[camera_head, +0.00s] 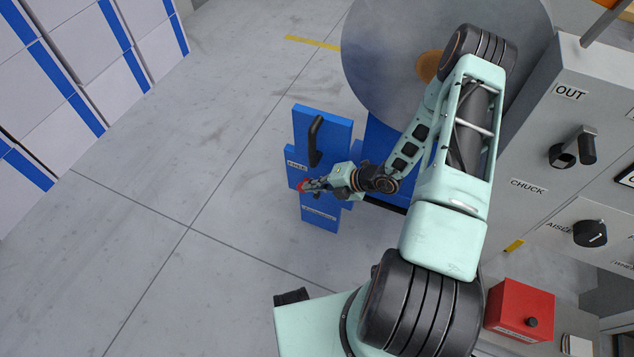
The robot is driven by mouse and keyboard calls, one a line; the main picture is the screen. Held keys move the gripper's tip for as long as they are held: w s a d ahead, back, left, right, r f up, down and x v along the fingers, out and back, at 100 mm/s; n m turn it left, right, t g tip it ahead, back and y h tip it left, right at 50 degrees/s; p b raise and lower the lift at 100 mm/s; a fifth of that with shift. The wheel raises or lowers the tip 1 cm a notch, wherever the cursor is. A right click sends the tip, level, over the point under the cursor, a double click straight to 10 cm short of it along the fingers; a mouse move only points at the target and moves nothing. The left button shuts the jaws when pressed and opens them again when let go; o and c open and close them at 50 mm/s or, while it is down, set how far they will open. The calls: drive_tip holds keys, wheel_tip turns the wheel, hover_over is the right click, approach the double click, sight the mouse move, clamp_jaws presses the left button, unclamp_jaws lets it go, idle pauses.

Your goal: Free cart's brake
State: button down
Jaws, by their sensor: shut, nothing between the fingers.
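A blue upright-looking panel (335,128), which seems to be part of the cart, stands left of the large grey disc. It carries a black bar handle (315,140) near its top and small white labels too small to read surely. My gripper (309,186) is shut and empty at the panel's lower half, below the handle. A small red part (302,184) shows right at the fingertips. I cannot tell whether it is the brake's lever, or whether the fingers touch it. My wrist and forearm hide part of the cart.
A large grey disc (385,55) stands behind my arm. A grey control cabinet (545,130) with black knobs and labels such as OUT and CHUCK is at right. A red box (520,310) lies below it. White-and-blue boxes (90,60) line the upper left. Floor at left is clear.

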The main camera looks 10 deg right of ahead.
drive_tip(key=shift+w+a, duration=0.35)
drive_tip(key=shift+a, duration=0.1)
drive_tip(key=p+v, duration=0.4)
drive_tip(key=v, duration=1)
drive_tip(key=shift+a+r+p, duration=0.2)
drive_tip(key=shift+r+p, duration=0.05)
drive_tip(key=shift+p, duration=0.1)
drive_tip(key=shift+w, duration=0.1)
